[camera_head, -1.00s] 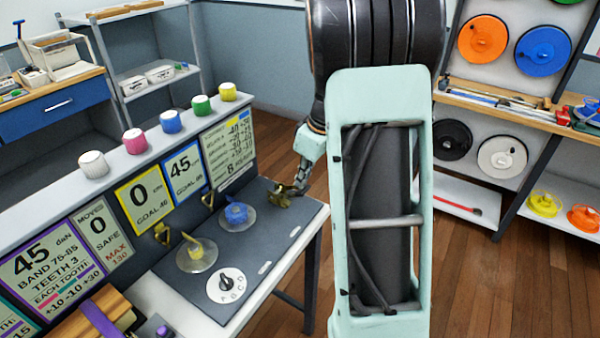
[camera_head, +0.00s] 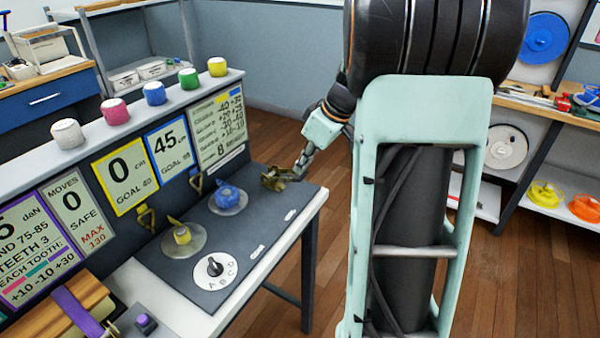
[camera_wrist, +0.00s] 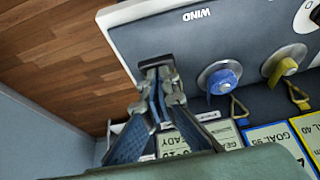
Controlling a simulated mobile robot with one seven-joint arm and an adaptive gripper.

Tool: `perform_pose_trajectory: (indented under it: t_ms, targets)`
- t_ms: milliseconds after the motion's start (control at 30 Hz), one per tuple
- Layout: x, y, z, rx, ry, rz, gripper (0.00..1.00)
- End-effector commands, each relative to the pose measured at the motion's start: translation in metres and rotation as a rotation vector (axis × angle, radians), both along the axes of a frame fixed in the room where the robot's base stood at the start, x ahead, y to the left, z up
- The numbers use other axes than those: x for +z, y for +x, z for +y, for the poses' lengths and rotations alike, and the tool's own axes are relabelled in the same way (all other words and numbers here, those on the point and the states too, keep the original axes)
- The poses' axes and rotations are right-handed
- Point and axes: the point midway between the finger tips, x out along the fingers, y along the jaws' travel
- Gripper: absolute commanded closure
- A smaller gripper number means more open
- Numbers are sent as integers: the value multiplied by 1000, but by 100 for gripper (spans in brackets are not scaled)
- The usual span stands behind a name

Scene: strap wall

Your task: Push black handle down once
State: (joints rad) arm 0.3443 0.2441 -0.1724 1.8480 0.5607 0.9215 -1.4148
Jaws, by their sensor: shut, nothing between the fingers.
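A short black bar (camera_wrist: 155,61), which looks like the black handle, shows at the panel's edge in the wrist view, right at my fingertips. My gripper (camera_wrist: 157,78) is shut and empty, its fingers pointing at the bar. I cannot tell whether they touch it. In the head view my gripper (camera_head: 280,178) is low over the far right end of the dark panel (camera_head: 250,240). The fingers and a brass-coloured part overlap there, and the black handle cannot be made out in that view.
Number cards (camera_head: 127,178) and small hooks line the wall behind. Free floor (camera_head: 265,140) lies beyond the table's right end.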

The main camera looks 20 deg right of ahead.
Motion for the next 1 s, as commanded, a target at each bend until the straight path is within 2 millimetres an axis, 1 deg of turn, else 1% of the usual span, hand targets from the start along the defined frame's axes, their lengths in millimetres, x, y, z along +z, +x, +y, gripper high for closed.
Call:
perform_pose_trajectory:
  t_ms: [33, 633, 833, 1000]
  targets:
    - [-8, -1, -2, -1, 6, -12, 100]
    - [-25, -10, -7, -1, 86, -134, 100]
    - [-30, -13, -9, 1, 93, -144, 100]
    - [-31, -14, -10, 0, 92, -142, 100]
